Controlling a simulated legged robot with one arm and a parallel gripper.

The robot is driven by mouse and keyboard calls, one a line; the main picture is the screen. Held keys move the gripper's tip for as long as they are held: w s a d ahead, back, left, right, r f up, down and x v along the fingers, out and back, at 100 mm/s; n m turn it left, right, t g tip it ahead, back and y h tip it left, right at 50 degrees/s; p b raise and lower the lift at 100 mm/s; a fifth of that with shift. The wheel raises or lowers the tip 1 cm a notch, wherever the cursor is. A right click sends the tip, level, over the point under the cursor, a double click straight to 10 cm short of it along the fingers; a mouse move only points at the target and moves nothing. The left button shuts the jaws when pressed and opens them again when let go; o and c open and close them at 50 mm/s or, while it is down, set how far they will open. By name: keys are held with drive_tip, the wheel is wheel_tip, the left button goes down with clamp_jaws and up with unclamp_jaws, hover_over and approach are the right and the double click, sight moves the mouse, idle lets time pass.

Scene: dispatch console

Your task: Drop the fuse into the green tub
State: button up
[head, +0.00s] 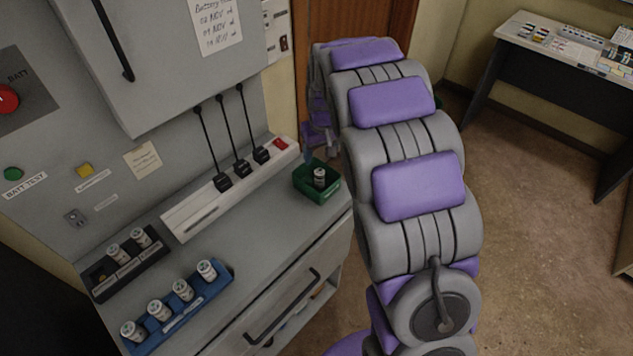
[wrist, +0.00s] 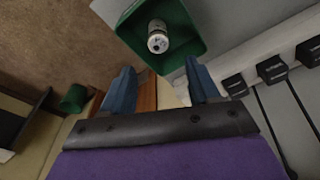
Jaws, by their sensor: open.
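The green tub (head: 332,193) stands near the right end of the grey console ledge, and it also shows at the top of the wrist view (wrist: 192,48). A white fuse with a dark lower part (head: 320,177) is inside the tub; the wrist view shows its end (wrist: 157,40) facing the camera. My gripper (wrist: 161,80) has its two blue fingers spread apart with nothing between them, close to the tub and clear of the fuse. In the head view the gripper is mostly hidden behind my arm, with a bit of blue finger beyond the tub.
A blue rack (head: 192,312) holds several fuses. A black rack (head: 130,270) holds two fuses and has an empty slot. A white power strip (head: 190,212) with black plugs lies beside the tub. A side table (head: 545,62) stands at right; the floor between is clear.

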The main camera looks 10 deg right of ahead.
drive_tip(key=shift+s+d+r+p, duration=0.75)
drive_tip(key=shift+d+r, duration=0.2)
drive_tip(key=shift+r, duration=3.25)
drive_tip(key=shift+s+d+r+p, duration=0.6)
drive_tip(key=shift+d+r+p, duration=0.25)
drive_tip(key=shift+r, duration=3.35)
drive_tip(key=s+a+f+m+g, duration=0.1)
drive_tip(key=s+f, duration=0.2)
drive_tip(key=s, duration=1.6)
drive_tip(key=s+a+f+g, duration=0.1)
drive_tip(key=s+f+g, duration=0.1)
drive_tip(key=s, duration=1.8)
drive_tip(key=shift+s+a+f+m+g, duration=0.2)
drive_tip(key=shift+f+m+g, duration=0.15)
drive_tip(key=shift+f, duration=0.3)
